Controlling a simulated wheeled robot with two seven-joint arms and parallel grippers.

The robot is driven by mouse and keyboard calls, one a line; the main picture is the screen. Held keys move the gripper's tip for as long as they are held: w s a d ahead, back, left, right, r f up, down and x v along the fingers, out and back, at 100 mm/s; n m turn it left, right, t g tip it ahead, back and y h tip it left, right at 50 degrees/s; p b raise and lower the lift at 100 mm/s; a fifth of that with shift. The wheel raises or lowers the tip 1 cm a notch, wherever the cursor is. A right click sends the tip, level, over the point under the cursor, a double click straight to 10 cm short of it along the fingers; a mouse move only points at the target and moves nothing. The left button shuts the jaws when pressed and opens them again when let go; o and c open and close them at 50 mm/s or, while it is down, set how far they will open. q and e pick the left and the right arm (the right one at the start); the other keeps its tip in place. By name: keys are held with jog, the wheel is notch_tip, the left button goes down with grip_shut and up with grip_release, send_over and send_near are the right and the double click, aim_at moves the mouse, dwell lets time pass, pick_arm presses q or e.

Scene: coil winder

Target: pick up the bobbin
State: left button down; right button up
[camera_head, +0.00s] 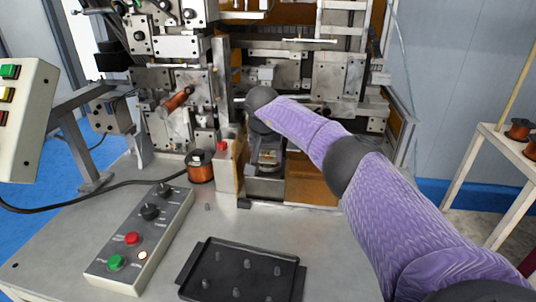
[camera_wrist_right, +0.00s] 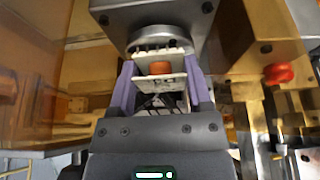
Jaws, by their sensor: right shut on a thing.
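The bobbin (camera_wrist_right: 161,69) has white square flanges and an orange middle. In the right wrist view it sits between the two purple fingers of my right gripper (camera_wrist_right: 160,82), which is shut on it. A round metal part (camera_wrist_right: 158,46) of the machine is just beyond the bobbin; I cannot tell whether they touch. In the head view my right gripper (camera_head: 267,160) is low in the front opening of the coil winder (camera_head: 340,80), small and partly hidden by my purple right arm. The bobbin is hard to make out there. My left gripper is not in view.
A black tray (camera_head: 187,283) with upright pegs lies at the table's front. A control box (camera_head: 165,222) with buttons stands left of it. A copper wire spool (camera_head: 200,167) and a red-button box (camera_head: 225,170) stand left of my gripper. Bare table lies right of the tray.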

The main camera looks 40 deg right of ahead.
aim_at(268, 153)
notch_tip(268, 153, up, 18)
jog(key=p, duration=0.6)
